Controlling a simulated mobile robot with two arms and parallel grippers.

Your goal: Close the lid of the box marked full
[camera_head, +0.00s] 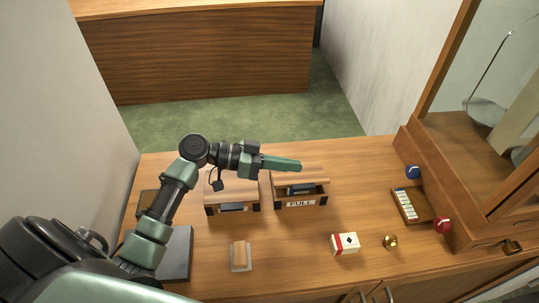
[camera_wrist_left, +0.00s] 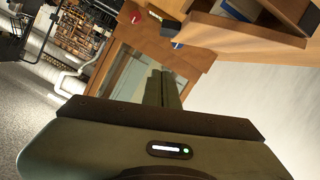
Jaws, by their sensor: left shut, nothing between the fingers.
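The box marked FULL (camera_head: 300,202) stands on the wooden table, right of the middle of my arm. Its wooden lid (camera_head: 300,176) is raised at the back, and a dark block shows inside through the front gap. My left gripper (camera_head: 299,165) is shut and empty, its fingers pointing right, and overlaps the lid's upper part in the head view. I cannot tell whether it touches the lid. In the left wrist view the shut fingers (camera_wrist_left: 162,88) also show. My right gripper is not in view.
A red and white card box (camera_head: 345,243), a brass piece (camera_head: 390,241) and a small tray of pale pieces (camera_head: 411,206) lie to the right. Red (camera_head: 442,225) and blue (camera_head: 412,172) round things sit by the glass-fronted cabinet (camera_head: 470,160). A small wooden block (camera_head: 240,254) lies in front.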

